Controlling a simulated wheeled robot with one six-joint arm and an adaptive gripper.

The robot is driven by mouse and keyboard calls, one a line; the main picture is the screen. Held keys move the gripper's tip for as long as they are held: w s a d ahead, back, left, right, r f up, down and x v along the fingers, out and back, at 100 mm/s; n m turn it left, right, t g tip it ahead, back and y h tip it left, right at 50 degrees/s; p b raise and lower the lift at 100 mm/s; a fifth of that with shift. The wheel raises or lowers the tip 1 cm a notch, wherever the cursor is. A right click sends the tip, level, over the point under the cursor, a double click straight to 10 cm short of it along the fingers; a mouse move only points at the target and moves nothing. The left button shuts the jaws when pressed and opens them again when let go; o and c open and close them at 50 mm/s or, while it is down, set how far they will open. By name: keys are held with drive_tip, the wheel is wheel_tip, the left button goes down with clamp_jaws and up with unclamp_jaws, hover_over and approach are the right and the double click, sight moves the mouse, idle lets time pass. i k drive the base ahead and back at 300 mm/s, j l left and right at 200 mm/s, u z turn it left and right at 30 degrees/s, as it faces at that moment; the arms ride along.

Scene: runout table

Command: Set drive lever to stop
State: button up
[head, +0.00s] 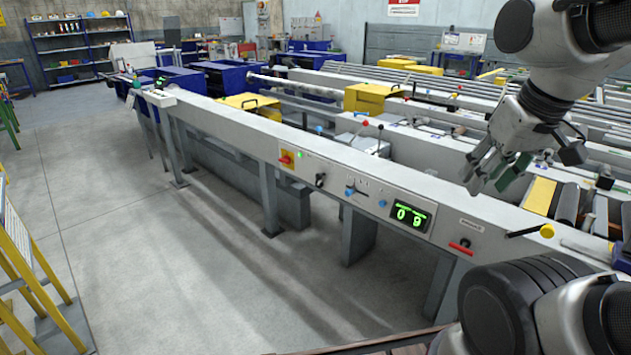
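My gripper (488,182) hangs at the right, above the rollers behind the long grey rail of the runout table (240,125). Its fingers look apart, with nothing between them. Several levers show. A black lever with a yellow knob (547,231) sticks out near the rail's right end, below and right of my gripper. A slotted control with a blue knob (349,192) and a black handle (320,180) sit on the front panel. Ball-topped levers, one red (365,123), stand behind the rail. I cannot tell which is the drive lever; labels are too small to read.
A green display (410,217) reads 09 on the panel, with a red handle (460,248) to its right. A red knob on a yellow plate (286,158) is further left. A yellow stepladder (25,260) stands at the left. The floor before the table is clear.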

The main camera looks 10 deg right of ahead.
sight(319, 176)
drive_tip(key=i+l+u, duration=0.1)
drive_tip(key=i+u, duration=0.15)
drive_tip(key=i, duration=0.25)
drive_tip(key=i+l+u, duration=0.15)
drive_tip(key=i+u, duration=0.15)
drive_tip(key=i, duration=0.2)
